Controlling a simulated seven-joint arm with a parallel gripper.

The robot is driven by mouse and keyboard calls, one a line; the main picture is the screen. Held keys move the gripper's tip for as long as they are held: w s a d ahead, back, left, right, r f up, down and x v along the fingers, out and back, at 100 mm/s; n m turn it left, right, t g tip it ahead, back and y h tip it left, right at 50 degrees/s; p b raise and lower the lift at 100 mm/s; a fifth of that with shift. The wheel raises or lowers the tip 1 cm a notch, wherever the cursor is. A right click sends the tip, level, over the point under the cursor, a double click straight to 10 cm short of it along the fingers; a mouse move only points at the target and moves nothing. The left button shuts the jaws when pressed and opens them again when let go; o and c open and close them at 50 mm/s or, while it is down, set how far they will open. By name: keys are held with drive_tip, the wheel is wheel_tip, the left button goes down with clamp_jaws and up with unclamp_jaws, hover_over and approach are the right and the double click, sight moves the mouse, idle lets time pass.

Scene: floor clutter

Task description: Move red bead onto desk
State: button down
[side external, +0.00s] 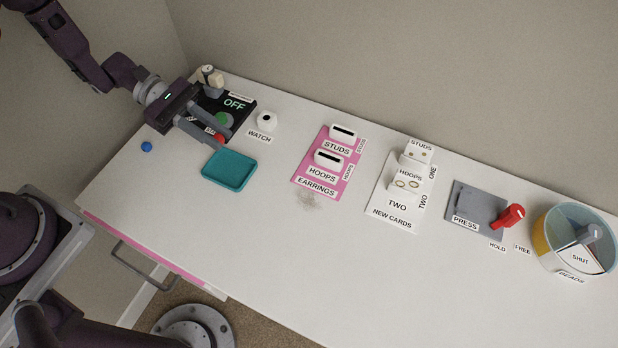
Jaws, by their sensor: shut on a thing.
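The red bead (219,138) shows as a small red patch between the fingertips of my gripper (218,134), which is shut on it. The fingers partly hide it. My gripper is low over the front edge of a black panel marked OFF (240,104). I cannot tell whether the bead touches the surface below. The white desk (270,230) stretches to the right, with bare top in front of my gripper.
A teal tray (229,169) lies just right of my gripper. A blue bead (146,147) is at the left. A green round thing (222,118) is beside the upper finger. A white WATCH stand (266,120) is near. Pink earring card (322,178), press (478,205) and beads tub (540,235) stand right.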

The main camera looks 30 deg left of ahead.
hover_over(276, 191)
wheel_tip(276, 191, down, 10)
drive_tip(key=shift+f, duration=0.2)
drive_tip(key=shift+f, duration=0.1)
drive_tip(key=c, duration=1.3)
unclamp_jaws()
